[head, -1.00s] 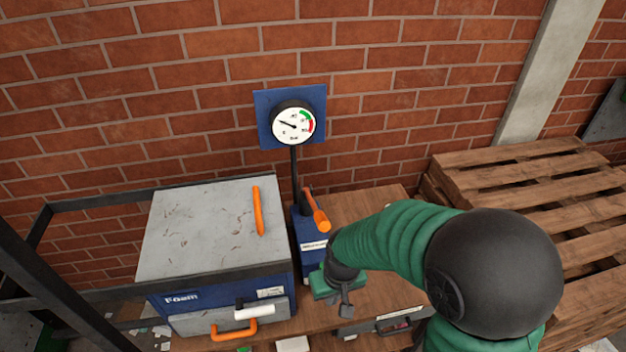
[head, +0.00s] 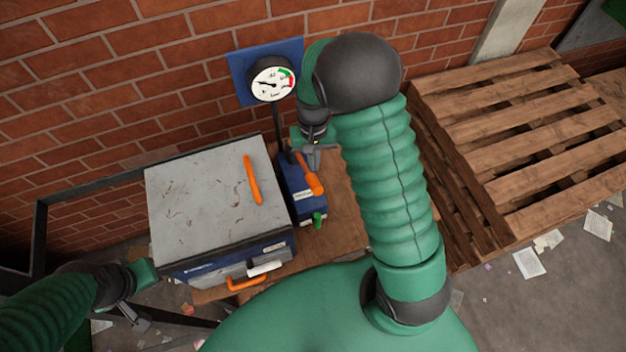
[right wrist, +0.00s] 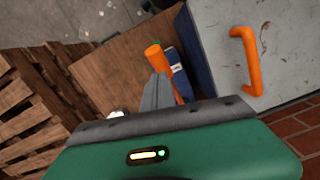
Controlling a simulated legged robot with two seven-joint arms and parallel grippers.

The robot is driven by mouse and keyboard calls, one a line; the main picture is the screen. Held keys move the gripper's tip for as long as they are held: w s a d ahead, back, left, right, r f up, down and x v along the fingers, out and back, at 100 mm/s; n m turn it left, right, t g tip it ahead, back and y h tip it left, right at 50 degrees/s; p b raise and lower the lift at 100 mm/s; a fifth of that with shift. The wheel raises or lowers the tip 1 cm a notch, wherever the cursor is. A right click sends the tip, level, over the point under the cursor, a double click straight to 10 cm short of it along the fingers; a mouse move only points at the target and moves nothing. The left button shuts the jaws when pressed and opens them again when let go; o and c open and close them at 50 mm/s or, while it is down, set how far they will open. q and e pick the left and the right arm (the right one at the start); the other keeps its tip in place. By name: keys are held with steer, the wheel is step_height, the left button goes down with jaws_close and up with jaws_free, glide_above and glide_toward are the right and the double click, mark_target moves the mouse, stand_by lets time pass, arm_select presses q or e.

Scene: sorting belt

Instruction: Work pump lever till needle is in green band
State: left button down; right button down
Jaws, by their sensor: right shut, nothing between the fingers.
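The round white gauge (head: 272,80) sits on a blue plate on the brick wall. Its needle points left, away from the green band at the upper right. The blue pump (head: 303,205) stands below it on the wooden bench, and its orange lever (head: 311,178) slants down to the front right. My right gripper (head: 318,154) is shut and empty at the lever's upper part. In the right wrist view its closed fingers (right wrist: 157,92) overlap the lever (right wrist: 155,56); contact cannot be told. My left gripper (head: 137,317) is at the lower left, its jaws unclear.
A grey-topped blue box (head: 205,200) with an orange handle (head: 253,180) on its lid stands left of the pump. Wooden pallets (head: 510,140) are stacked at the right. Bare bench (head: 345,225) shows right of the pump.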

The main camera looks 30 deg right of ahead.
mark_target(314, 180)
steer(key=shift+f, duration=0.25)
steer(key=shift+a+f+b, duration=0.1)
steer(key=shift+f+b, duration=0.25)
steer(key=shift+b, duration=0.1)
steer(key=f+b, duration=0.4)
steer(key=f, duration=0.1)
steer(key=shift+w+d, duration=0.2)
steer(key=shift+s+f+b, duration=0.25)
steer(key=shift+f+b, duration=0.2)
steer(key=shift+f, duration=0.1)
steer(key=shift+s+a, duration=0.1)
steer(key=shift+a, duration=0.05)
